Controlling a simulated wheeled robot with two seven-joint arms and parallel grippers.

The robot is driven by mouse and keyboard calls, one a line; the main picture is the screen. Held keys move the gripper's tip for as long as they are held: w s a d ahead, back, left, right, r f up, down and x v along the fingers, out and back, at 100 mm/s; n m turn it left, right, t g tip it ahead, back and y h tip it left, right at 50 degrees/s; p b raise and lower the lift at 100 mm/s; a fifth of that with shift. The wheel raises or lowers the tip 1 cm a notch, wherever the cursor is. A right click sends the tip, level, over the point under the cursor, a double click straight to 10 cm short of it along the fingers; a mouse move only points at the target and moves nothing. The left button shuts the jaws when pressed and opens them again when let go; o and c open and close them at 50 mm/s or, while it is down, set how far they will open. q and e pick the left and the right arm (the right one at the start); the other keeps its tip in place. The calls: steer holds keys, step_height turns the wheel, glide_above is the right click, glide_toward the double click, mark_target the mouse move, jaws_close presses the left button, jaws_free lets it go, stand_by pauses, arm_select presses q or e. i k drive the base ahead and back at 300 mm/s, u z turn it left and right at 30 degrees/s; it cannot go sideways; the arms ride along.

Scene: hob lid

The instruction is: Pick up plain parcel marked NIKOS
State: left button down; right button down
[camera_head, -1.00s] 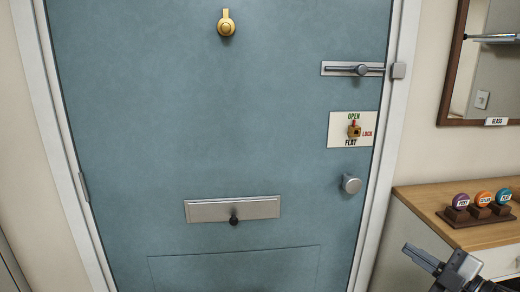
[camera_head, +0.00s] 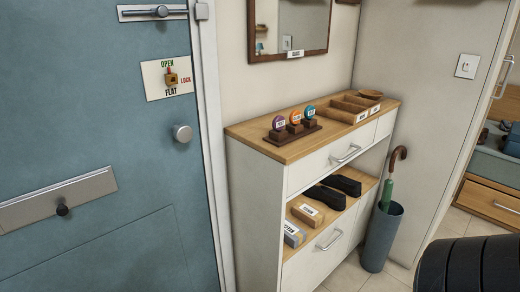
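Two small box-shaped parcels lie on the open shelf of the hallway cabinet, at its left end. One is a plain brown parcel (camera_head: 307,209) with a white label. The other is a greyish parcel (camera_head: 293,235), nearer the front left, also with a label. The lettering on both is too small to read, so I cannot tell which is marked NIKOS. Neither of my grippers is in view. A dark ribbed part at the bottom right looks like part of my arm.
The cabinet (camera_head: 258,205) has a wooden top bearing coloured round tokens (camera_head: 294,119) and a divided tray (camera_head: 355,107). Dark shoes (camera_head: 326,196) lie beside the parcels. An umbrella stand (camera_head: 381,238) stands at the cabinet's right end. The blue door (camera_head: 95,130) is at left.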

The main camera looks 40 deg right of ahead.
mark_target(313, 217)
steer(key=z, duration=3.05)
steer(key=i, duration=2.55)
steer(key=u, duration=2.45)
